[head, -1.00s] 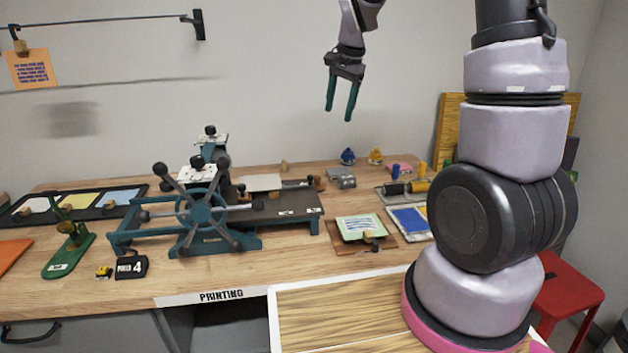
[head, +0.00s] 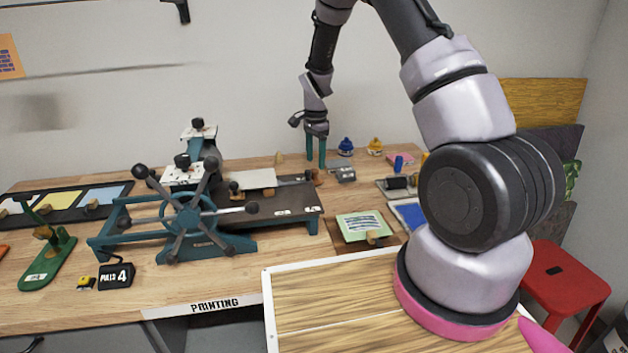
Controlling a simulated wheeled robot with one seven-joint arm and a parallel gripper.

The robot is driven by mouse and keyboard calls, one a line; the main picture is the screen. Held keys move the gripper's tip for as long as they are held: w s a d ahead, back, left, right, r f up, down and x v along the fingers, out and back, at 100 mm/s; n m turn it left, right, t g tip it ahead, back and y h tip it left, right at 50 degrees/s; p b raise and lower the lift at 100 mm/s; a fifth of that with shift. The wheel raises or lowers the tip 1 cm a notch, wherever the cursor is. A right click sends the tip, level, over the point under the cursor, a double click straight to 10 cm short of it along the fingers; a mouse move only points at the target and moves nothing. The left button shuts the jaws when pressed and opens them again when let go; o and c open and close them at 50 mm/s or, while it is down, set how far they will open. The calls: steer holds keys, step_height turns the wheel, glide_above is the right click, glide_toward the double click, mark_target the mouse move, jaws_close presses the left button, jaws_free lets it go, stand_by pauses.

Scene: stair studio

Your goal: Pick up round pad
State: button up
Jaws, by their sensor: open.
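My gripper (head: 316,164) is open, its two teal fingers pointing down over the back of the wooden bench, with nothing visible between them. A small brown rounded thing (head: 318,178), possibly the round pad, sits just below the fingertips at the far right corner of the press bed. It is too small to make out fully, and I cannot tell whether the fingers touch it. Two other small rounded things, one blue (head: 346,147) and one yellow (head: 375,147), stand at the back of the bench, right of my gripper.
The teal press (head: 190,218) with its spoked wheel stands left of my gripper. A grey metal block (head: 345,174) lies right of the fingers. A board with a green print (head: 362,224) and a roller tray (head: 397,184) are nearer. A red stool (head: 565,275) stands right.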

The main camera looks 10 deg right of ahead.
mark_target(314, 170)
steer(key=f, duration=0.5)
steer(key=shift+w+a+f, duration=0.1)
steer(key=shift+a+f, duration=0.05)
steer(key=shift+a, duration=0.05)
jaws_close()
